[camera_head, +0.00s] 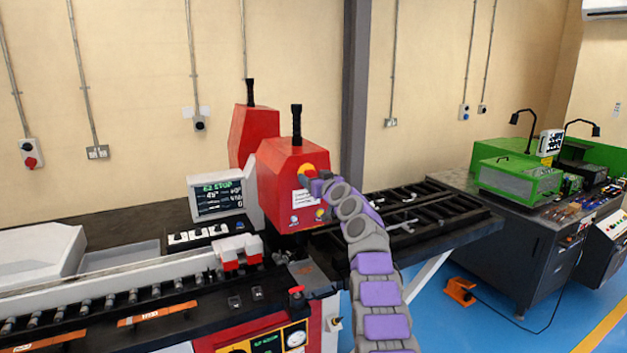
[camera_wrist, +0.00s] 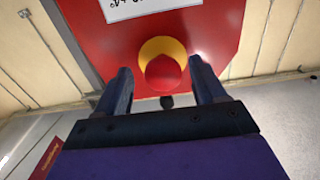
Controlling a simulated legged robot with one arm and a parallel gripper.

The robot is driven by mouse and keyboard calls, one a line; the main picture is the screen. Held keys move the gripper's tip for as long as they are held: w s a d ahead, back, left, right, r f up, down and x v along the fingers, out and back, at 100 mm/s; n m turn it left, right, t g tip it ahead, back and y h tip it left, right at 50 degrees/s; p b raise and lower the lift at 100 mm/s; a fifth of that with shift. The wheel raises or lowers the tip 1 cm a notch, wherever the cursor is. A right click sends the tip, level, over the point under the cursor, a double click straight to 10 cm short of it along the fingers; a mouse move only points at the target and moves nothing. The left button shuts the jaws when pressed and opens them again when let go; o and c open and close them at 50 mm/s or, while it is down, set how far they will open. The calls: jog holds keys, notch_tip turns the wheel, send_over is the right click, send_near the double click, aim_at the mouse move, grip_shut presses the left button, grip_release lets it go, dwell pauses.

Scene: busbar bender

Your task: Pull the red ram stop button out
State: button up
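The red ram stop button (camera_wrist: 165,76) sits on a yellow round base (camera_wrist: 150,50) on the red housing of the bender. In the wrist view it lies between the two dark fingers of my gripper (camera_wrist: 161,84), with a visible gap on each side. The gripper is open, and its fingertips are near the red panel. In the head view the yellow base (camera_head: 306,170) shows on the front of the red ram housing (camera_head: 275,190). My gripper (camera_head: 312,178) reaches it from the right, and there the fingers are too small to tell apart.
A white label (camera_wrist: 135,8) is on the panel beside the button. A display (camera_head: 217,196) stands left of the housing, and a roller conveyor (camera_head: 110,300) runs in front. A second red housing (camera_head: 250,130) is behind. A green machine (camera_head: 520,178) stands far right.

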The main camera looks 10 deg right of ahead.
jog(key=shift+s+b, duration=0.2)
jog(key=shift+b, duration=0.55)
jog(key=b+v, duration=0.9)
jog(key=v, duration=0.8)
jog(key=shift+b, duration=0.35)
jog(key=shift+w, duration=0.1)
